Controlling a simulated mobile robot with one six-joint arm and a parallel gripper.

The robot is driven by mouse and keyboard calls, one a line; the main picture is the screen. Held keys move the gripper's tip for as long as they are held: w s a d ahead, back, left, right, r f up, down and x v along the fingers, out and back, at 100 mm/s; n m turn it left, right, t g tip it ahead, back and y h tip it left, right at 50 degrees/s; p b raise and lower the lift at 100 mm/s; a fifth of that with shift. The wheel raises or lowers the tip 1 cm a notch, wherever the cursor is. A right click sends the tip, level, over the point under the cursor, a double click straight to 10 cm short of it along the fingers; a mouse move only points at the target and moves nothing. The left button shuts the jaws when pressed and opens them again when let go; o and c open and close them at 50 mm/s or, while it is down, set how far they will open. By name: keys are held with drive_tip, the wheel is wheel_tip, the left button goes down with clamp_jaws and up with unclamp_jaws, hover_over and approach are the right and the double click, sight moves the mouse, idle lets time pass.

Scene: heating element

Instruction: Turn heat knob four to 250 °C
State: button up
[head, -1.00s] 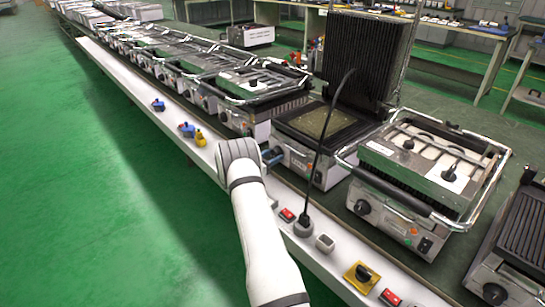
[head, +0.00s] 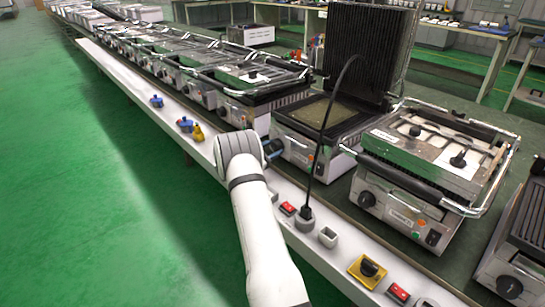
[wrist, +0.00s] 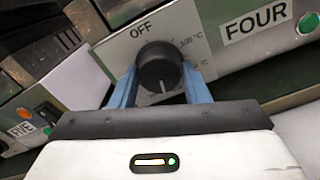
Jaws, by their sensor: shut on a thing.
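Heat knob four (wrist: 160,70) is a round black knob with a pale pointer line, in the wrist view. It sits on a silver panel (wrist: 205,22) with a dial marked OFF at the top and 300 °C at the upper right. The pointer line shows at the knob's lower part; the 250 °C mark is not readable. A label FOUR (wrist: 256,24) is to the right. My gripper (wrist: 158,84) has its blue fingers shut on the knob from both sides. In the head view my gripper (head: 274,150) reaches the front of the open grill (head: 300,150); the knob is hidden there.
A panel labelled FIVE (wrist: 20,130) is at the left in the wrist view. A closed grill (head: 400,215) stands to the right. A black cable (head: 325,120) rises in front of the open grill from a socket on the white ledge (head: 295,238).

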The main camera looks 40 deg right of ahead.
drive_tip(key=m+b, duration=0.2)
drive_tip(key=b, duration=0.1)
drive_tip(key=shift+d+m, duration=0.1)
drive_tip(key=shift+m, duration=0.2)
drive_tip(key=shift+r+m+b, duration=0.1)
drive_tip(key=shift+m+b, duration=0.4)
drive_tip(key=shift+b, duration=0.05)
drive_tip(key=o, duration=1)
drive_tip(key=shift+s+a+p, duration=0.15)
drive_tip(key=shift+a+p, duration=0.2)
drive_tip(key=shift+a, duration=1.6)
drive_tip(key=shift+s+a+p, duration=0.15)
drive_tip(key=shift+a+p, duration=0.15)
drive_tip(key=shift+a, duration=1.65)
